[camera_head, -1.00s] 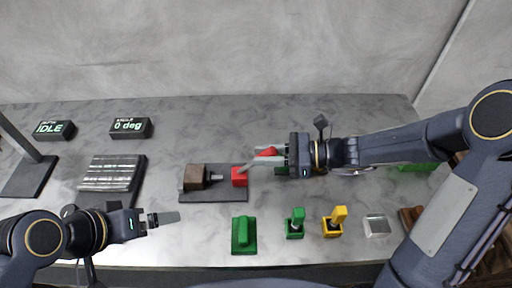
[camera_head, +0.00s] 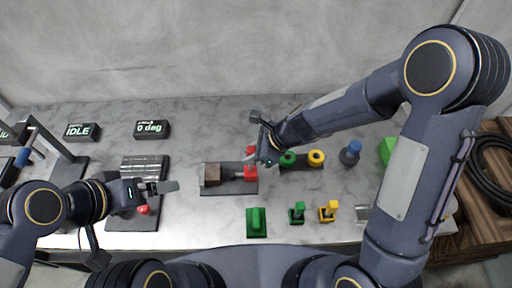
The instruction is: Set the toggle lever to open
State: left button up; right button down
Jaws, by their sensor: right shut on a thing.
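A dark base plate (camera_head: 228,190) near the middle of the bench carries a brown block (camera_head: 212,174) and a red block (camera_head: 250,173). A red tip (camera_head: 250,150) shows just above the red block; I take it for the end of the toggle lever. My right gripper (camera_head: 254,158) is at this tip, shut on the lever, and its fingers hide most of the rod. The lever's exact angle is hard to read. My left gripper (camera_head: 160,186) is left of the plate, apart from it; its finger gap is not clear.
A display (camera_head: 82,131) reads IDLE and another (camera_head: 151,128) reads 0 deg. A green piece (camera_head: 257,222), a green lever (camera_head: 297,213) and a yellow lever (camera_head: 328,211) stand along the front. Green (camera_head: 287,158) and yellow (camera_head: 316,157) rings and a blue knob (camera_head: 350,152) are right.

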jog(key=shift+a, duration=0.2)
dwell(0.4)
jog(key=c, duration=1.2)
grip_release()
jog(key=shift+h, duration=0.3)
jog(key=w+v, duration=0.1)
jog(key=v, duration=0.6)
jog(key=shift+s+d+r, duration=0.25)
jog(key=shift+s, duration=0.3)
jog(key=s+d+r+n+t+h+b, duration=0.1)
jog(key=s+d+r+n+t+b, duration=0.1)
jog(key=s+d+n, duration=0.6)
jog(key=s+d+r+n+t+h+b, duration=0.2)
jog(key=s+d+r+n, duration=0.1)
jog(key=s+d+n, duration=0.5)
jog(key=s+n, duration=0.1)
jog(key=n, duration=0.1)
jog(key=shift+n, duration=0.3)
